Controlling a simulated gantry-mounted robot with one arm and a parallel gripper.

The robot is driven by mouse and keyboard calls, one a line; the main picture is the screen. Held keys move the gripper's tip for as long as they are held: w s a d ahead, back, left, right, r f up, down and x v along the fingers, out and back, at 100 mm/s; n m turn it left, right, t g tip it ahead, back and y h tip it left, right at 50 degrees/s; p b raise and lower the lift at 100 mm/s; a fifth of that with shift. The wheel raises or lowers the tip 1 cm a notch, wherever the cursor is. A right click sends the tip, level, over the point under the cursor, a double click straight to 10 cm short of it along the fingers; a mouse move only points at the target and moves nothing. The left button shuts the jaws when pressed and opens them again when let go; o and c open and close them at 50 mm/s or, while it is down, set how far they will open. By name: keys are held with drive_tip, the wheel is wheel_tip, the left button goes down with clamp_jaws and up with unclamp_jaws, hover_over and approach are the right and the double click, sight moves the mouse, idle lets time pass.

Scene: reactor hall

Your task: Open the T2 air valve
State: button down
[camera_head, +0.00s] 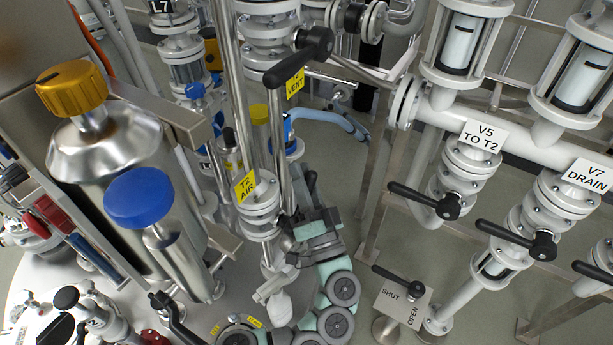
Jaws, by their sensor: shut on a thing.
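The T2 air valve (260,208) is a pale flanged fitting on a vertical pipe, just right of centre-left, with a yellow "T2 AIR" tag (246,187). My gripper (288,243), dark with teal parts, is at the valve's lower right side. It is shut on what appears to be the valve's handle. The handle is mostly hidden behind the gripper and its angle cannot be told.
A blue-capped vessel (138,198) and a yellow-capped vessel (72,88) stand close at left. V5 (470,160) and V7 (553,195) valves are at right. Open floor shows between.

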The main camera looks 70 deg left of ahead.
drive_tip(key=shift+r, duration=0.15)
drive_tip(key=c, duration=1.3)
unclamp_jaws()
drive_tip(key=p+v, duration=0.1)
drive_tip(key=v, duration=1)
drive_tip(key=shift+a, duration=0.1)
